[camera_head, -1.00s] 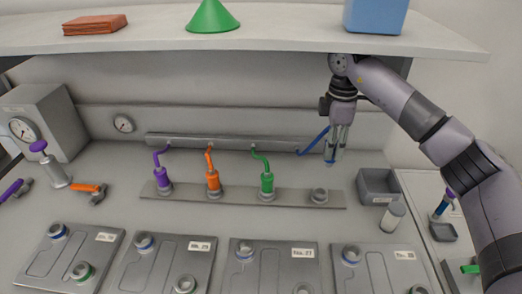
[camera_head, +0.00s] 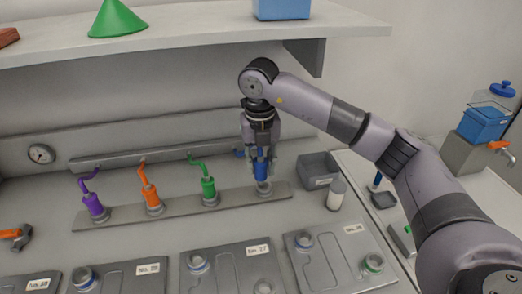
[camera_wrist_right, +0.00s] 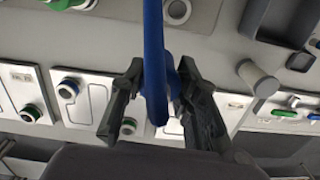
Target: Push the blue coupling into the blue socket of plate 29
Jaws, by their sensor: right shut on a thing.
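The blue coupling (camera_head: 262,167) is upright between the fingers of my right gripper (camera_head: 261,172), which is shut on it. It is at the right end ring (camera_head: 264,188) of the holder rail; I cannot tell whether it sits in the ring or just above. In the right wrist view its blue hose (camera_wrist_right: 154,65) runs between the fingers (camera_wrist_right: 155,100). Plate 29 (camera_head: 122,283) lies at the lower left of the head view, partly cut off. Its blue socket (camera_head: 83,278) shows at its upper left corner, empty. My left gripper is not in view.
Purple (camera_head: 95,206), orange (camera_head: 152,198) and green (camera_head: 208,188) couplings stand along the rail (camera_head: 235,198). Plate 27 (camera_head: 230,272) and another plate (camera_head: 330,262) lie to the right. A shelf overhangs behind.

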